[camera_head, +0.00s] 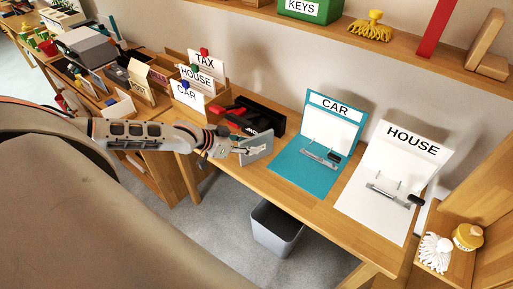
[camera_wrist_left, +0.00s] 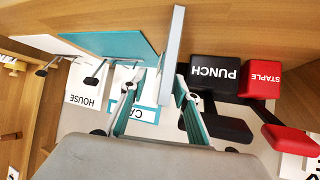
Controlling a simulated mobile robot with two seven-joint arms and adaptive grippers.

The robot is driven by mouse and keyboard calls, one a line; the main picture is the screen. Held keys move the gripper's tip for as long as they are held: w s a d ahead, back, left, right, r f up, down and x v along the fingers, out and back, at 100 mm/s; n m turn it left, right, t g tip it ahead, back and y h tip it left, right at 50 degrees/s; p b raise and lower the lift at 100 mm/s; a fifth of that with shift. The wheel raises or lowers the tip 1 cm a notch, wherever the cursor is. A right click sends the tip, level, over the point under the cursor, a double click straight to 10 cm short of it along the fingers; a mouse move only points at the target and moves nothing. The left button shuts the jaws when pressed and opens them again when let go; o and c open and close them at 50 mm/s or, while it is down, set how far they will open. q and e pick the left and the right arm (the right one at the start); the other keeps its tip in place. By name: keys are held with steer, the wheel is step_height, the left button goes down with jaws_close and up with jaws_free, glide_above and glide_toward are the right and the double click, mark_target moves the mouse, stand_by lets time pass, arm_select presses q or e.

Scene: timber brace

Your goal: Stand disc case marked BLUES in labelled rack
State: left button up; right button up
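A thin grey case (camera_head: 257,147) stands on edge at the front of the desk, in my left gripper (camera_head: 236,148). In the left wrist view the same case (camera_wrist_left: 174,45) shows edge-on between the two fingers of my left gripper (camera_wrist_left: 161,75). The right finger lies against it; contact on the left finger is not clear. No BLUES mark can be read on it. A wooden holder with small labels (camera_head: 142,78) stands at the left; I cannot tell whether it is the labelled rack. My right gripper does not show.
A black PUNCH (camera_wrist_left: 214,74) and red STAPLE block (camera_wrist_left: 261,79) lie beside the case. Teal CAR (camera_head: 302,170) and white HOUSE (camera_head: 375,205) binders lie open to the right. TAX, HOUSE and CAR cards (camera_head: 192,95) stand behind. A grey bin (camera_head: 277,230) is below.

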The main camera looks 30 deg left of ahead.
mark_target(257, 159)
arm_select(q)
steer(key=x, duration=0.4)
steer(key=shift+a+f, duration=0.1)
steer(key=shift+a, duration=0.05)
steer(key=shift+c, duration=0.5)
jaws_close()
